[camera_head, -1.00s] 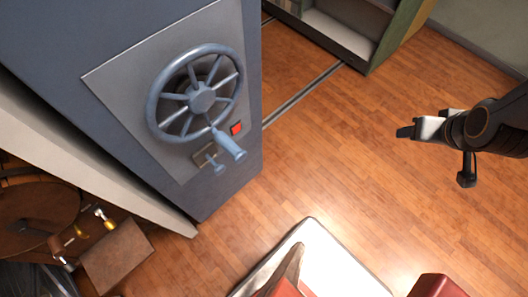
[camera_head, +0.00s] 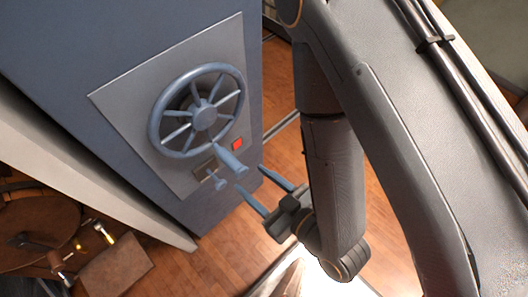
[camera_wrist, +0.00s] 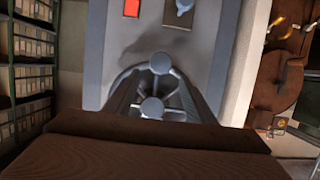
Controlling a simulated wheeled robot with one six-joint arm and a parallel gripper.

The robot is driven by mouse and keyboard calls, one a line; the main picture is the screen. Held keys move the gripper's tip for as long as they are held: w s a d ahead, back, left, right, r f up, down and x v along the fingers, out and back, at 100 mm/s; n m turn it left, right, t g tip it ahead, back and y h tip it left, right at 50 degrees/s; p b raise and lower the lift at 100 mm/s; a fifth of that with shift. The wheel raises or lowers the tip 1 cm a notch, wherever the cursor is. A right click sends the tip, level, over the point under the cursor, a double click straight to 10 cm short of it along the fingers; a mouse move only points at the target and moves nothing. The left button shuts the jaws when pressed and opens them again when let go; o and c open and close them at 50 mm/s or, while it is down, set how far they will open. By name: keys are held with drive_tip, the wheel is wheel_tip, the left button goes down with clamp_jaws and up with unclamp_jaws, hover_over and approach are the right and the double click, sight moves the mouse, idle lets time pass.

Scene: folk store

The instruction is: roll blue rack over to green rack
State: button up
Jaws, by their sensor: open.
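The blue rack (camera_head: 100,50) fills the left of the head view. Its grey plate carries a spoked blue handwheel (camera_head: 203,115) with a crank handle (camera_head: 230,160) sticking out at its lower right. My gripper (camera_head: 252,181) is open and empty, its two fingers pointing toward the rack beside the crank handle, apparently apart from it. In the wrist view the handwheel (camera_wrist: 152,108) lies ahead, with the handle's round end (camera_wrist: 160,62) showing between the fingers. Green-framed shelves (camera_wrist: 32,70) with several boxes stand at the left there; I cannot tell whether they are the green rack.
A floor rail (camera_head: 280,127) runs beside the rack. A brown table (camera_head: 40,215) with tools stands at lower left. My arm hides much of the right side.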

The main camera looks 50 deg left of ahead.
sight(243, 171)
drive_tip(key=shift+b+x, duration=2.35)
drive_tip(key=shift+b, duration=0.05)
drive_tip(key=b+x, duration=0.4)
drive_tip(key=b, duration=0.1)
drive_tip(key=shift+f, duration=0.15)
drive_tip(key=shift+b+x, duration=0.35)
drive_tip(key=shift+x, duration=0.7)
drive_tip(key=shift+c, duration=0.3)
clamp_jaws()
